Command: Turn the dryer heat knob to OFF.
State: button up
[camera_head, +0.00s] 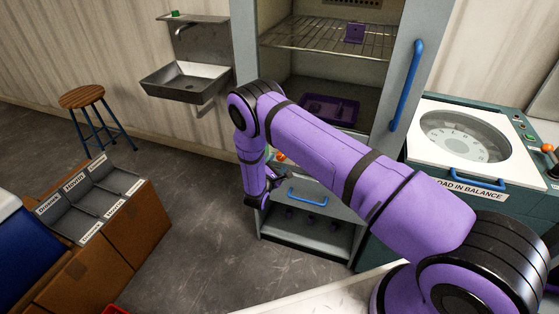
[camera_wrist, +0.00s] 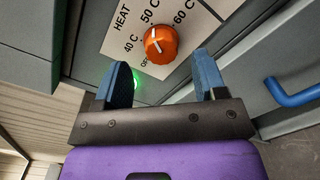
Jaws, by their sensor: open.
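The orange heat knob (camera_wrist: 161,45) is on a pale panel (camera_wrist: 190,22) marked HEAT, 40 C, 50 C, 60 C and OFF in the wrist view. Its white mark seems to point towards 50 C. The OFF label is partly hidden beside the knob. My gripper (camera_wrist: 162,70) is open, its two blue fingers apart with the knob just beyond and between their tips; contact cannot be told. In the head view a bit of orange, likely the knob (camera_head: 280,156), shows behind my arm, and my gripper (camera_head: 268,190) hangs before the dryer (camera_head: 243,40).
A green light (camera_wrist: 137,82) glows beside the left finger. A drawer with a blue handle (camera_head: 307,197) is below. A stool (camera_head: 82,96) and sorting box (camera_head: 120,225) stand left; floor between is clear.

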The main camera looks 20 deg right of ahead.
aim_at(281, 159)
jog(key=shift+x, duration=1.75)
jog(key=c, duration=0.9)
jog(key=shift+c, duration=0.2)
